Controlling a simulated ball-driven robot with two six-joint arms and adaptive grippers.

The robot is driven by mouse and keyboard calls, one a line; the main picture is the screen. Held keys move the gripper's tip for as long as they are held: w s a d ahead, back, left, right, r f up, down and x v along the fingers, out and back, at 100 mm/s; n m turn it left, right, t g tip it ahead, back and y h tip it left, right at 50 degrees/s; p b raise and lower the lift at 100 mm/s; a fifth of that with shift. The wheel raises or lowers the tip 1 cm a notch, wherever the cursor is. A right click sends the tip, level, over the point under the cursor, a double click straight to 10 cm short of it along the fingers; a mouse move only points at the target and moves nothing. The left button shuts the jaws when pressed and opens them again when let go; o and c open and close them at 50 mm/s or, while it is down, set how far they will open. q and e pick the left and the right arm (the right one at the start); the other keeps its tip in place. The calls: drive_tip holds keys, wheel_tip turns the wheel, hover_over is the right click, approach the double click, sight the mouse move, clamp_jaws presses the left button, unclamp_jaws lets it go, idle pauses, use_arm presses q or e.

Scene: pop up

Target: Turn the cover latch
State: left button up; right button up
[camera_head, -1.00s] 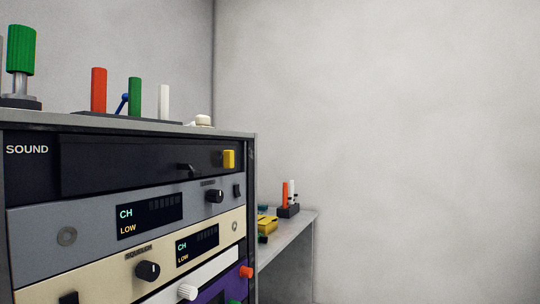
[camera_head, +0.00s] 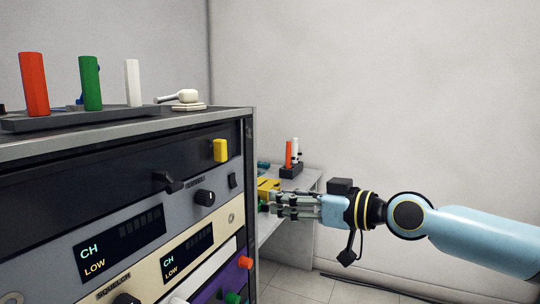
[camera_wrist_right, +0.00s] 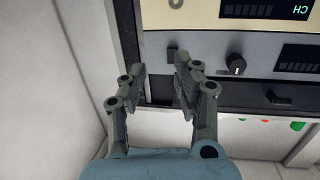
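The sound rack's black top panel (camera_head: 110,192) has a yellow block-like part (camera_head: 220,150) near its right end and a black lever (camera_head: 168,182) on its lower edge. I cannot tell for sure which is the cover latch. The lever also shows in the wrist view (camera_wrist_right: 278,98); the yellow part does not show there. My right gripper (camera_head: 273,204) is right of the rack, fingers pointing left, apart from the panel. In the wrist view its two fingers (camera_wrist_right: 160,75) are apart with nothing held, in front of the rack's edge. My left gripper is not in view.
Below the panel are a round black knob (camera_head: 204,197) and a rocker switch (camera_head: 233,180). Red, green and white posts stand on the rack top (camera_head: 200,118). A low side table (camera_head: 304,180) with small items lies behind my right gripper. Room to the right is open.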

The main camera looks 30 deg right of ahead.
sight(225, 151)
drive_tip(key=s+a+r+n+y+p, duration=0.1)
drive_tip(key=s+a+r+n+y, duration=0.15)
drive_tip(key=a+r, duration=0.55)
drive_tip(key=shift+m+y, duration=0.25)
drive_tip(key=w, duration=0.2)
drive_tip(key=w+a+r, duration=0.1)
drive_tip(key=w, duration=0.1)
drive_tip(key=w+b, duration=0.1)
drive_tip(key=w, duration=0.2)
drive_tip(key=shift+a+r, duration=0.3)
clamp_jaws()
drive_tip(key=n, duration=0.8)
drive_tip(key=shift+n, duration=0.3)
drive_tip(key=n, duration=0.8)
drive_tip(key=shift+c, duration=1.4)
unclamp_jaws()
drive_tip(key=shift+n, duration=0.7)
drive_tip(key=o, duration=0.5)
